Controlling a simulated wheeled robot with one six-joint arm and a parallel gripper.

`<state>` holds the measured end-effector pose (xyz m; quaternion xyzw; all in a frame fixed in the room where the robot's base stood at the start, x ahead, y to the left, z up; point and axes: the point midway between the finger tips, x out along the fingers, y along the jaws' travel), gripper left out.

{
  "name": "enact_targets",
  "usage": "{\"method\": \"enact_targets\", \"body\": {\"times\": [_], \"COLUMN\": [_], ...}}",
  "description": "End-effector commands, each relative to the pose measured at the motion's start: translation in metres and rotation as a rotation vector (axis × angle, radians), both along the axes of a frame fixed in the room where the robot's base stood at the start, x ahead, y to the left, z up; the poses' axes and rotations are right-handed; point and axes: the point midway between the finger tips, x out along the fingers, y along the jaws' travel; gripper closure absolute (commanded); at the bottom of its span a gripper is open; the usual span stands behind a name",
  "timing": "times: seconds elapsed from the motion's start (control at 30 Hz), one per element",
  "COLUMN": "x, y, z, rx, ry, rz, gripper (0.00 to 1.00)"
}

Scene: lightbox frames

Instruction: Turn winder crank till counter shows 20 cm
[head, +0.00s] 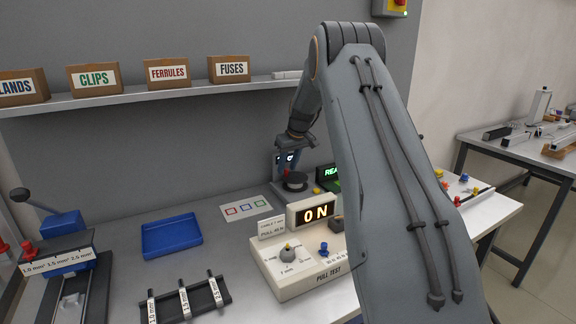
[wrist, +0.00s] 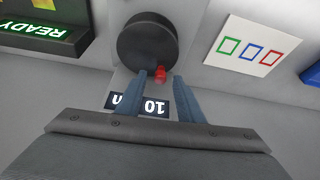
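The winder shows in the wrist view as a dark round drum (wrist: 146,42), with a small red crank knob (wrist: 160,72) at its near edge. The counter (wrist: 140,104) is a dark display with white characters, upside down and partly covered by a finger; I cannot read its full value. My gripper (wrist: 161,76) has its two blue-grey fingers apart, with the knob between the tips and a gap seemingly on both sides. In the head view the winder (head: 295,184) stands at the back of the bench, with my gripper (head: 288,168) at it, partly hiding the counter.
A green-lit READY sign (wrist: 40,35) is beside the winder. A white card with coloured squares (head: 246,208) lies nearby. The pull-test box (head: 300,285) stands in front, with a blue tray (head: 171,236) to the left. A shelf (head: 130,96) with labelled boxes runs above.

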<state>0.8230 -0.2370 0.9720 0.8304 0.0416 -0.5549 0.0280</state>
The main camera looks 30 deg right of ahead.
Motion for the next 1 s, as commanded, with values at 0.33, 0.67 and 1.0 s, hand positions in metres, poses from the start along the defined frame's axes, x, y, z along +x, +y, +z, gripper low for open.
{"method": "enact_targets", "body": {"times": [0.33, 0.67, 1.0], "x": [0.0020, 0.0017, 0.0044], "y": [0.0004, 0.0001, -0.0007], "z": [-0.0050, -0.0049, -0.0055], "rx": [0.000, 0.000, 0.000], "ry": [0.000, 0.000, 0.000], "rz": [0.000, -0.001, -0.087], "gripper": [0.66, 1.00, 1.00]}}
